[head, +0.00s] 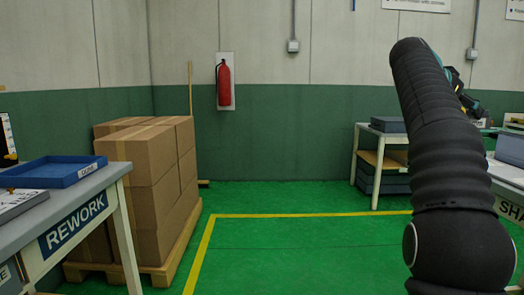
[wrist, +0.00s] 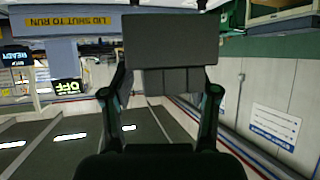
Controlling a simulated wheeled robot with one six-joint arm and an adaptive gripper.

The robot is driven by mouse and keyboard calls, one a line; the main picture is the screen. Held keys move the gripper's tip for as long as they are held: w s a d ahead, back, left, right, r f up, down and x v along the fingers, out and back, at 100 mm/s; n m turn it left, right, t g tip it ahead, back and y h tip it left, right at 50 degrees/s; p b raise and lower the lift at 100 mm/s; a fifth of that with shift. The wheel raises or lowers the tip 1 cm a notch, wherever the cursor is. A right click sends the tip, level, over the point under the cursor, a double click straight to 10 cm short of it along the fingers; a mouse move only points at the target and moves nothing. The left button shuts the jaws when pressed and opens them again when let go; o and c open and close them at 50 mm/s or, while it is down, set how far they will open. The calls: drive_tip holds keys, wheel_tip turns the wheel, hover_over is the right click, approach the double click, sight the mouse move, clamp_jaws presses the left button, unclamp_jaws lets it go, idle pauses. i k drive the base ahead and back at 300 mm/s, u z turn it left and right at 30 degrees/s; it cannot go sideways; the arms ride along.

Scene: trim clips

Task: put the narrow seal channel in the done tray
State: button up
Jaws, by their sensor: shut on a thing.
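My gripper (wrist: 160,90) is shut on a dark grey piece (wrist: 169,42) in the wrist view, with one finger on each side. The piece shows a broad flat face and a lower part split by lines. I cannot tell from its shape whether it is the narrow seal channel. In the head view my arm crosses the right side, and what the gripper holds cannot be made out there. The blue done tray (head: 70,177) lies on the rework bench at the left. It is shallow, and its visible floor looks empty.
The rework bench (head: 82,218) also bears a grey labelled box (head: 15,204) in front of the tray. Stacked cartons (head: 150,180) on a pallet stand behind the bench. A shelf cart (head: 372,150) stands at the back right. The green floor between is clear.

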sight(47, 172)
drive_tip(key=u, duration=0.6)
drive_tip(key=i, duration=1)
drive_tip(key=u, duration=1.7)
drive_tip(key=i, duration=0.65)
drive_tip(key=u, duration=0.5)
